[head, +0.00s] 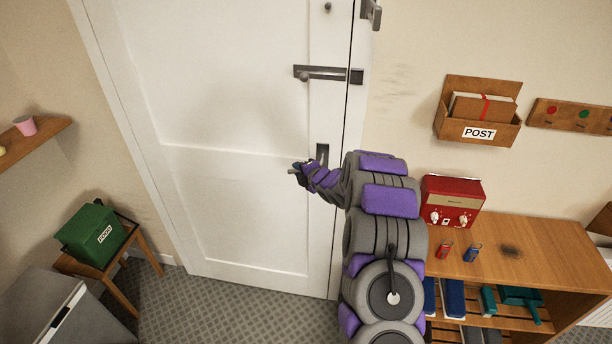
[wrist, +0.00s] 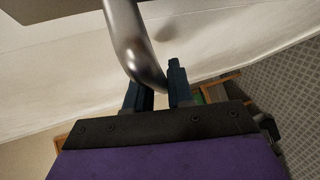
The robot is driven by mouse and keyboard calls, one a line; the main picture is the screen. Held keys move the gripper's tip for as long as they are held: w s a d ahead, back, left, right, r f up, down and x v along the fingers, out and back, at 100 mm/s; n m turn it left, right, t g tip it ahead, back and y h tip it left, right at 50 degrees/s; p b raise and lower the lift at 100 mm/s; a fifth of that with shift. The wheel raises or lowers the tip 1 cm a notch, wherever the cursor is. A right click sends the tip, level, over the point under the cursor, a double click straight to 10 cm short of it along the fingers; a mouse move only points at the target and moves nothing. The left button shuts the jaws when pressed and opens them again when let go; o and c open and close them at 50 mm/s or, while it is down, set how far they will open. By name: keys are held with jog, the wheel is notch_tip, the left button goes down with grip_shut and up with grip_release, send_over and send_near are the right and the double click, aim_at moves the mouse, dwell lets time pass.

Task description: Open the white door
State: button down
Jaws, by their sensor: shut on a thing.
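The white door (head: 236,120) stands on the left of the head view and looks closed in its frame. A metal handle plate (head: 322,152) is on its right side, with a sliding bolt (head: 322,73) higher up. My gripper (head: 300,172) is at the handle, and my arm hides part of it in the head view. In the wrist view the curved metal handle (wrist: 130,42) runs down between the two dark fingers of my gripper (wrist: 158,82), which is shut on it.
A wooden shelf unit (head: 520,240) with a red radio (head: 452,200) stands right of my arm. A post box (head: 478,110) hangs above. A green box (head: 90,235) sits on a stool at left, by a grey cabinet (head: 60,310). Carpet (head: 220,310) before the door is clear.

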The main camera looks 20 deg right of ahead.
jog(key=shift+s+d+f+n+g+h+b, duration=0.2)
jog(key=shift+d+f+n+g+h+b, duration=0.1)
jog(key=shift+f+n+g+h, duration=0.3)
jog(key=shift+s+d+f+n+g+h+b, duration=0.15)
jog(key=shift+f+n+g+h+b, duration=0.2)
jog(key=shift+f+g, duration=0.3)
jog(key=shift+f, duration=0.1)
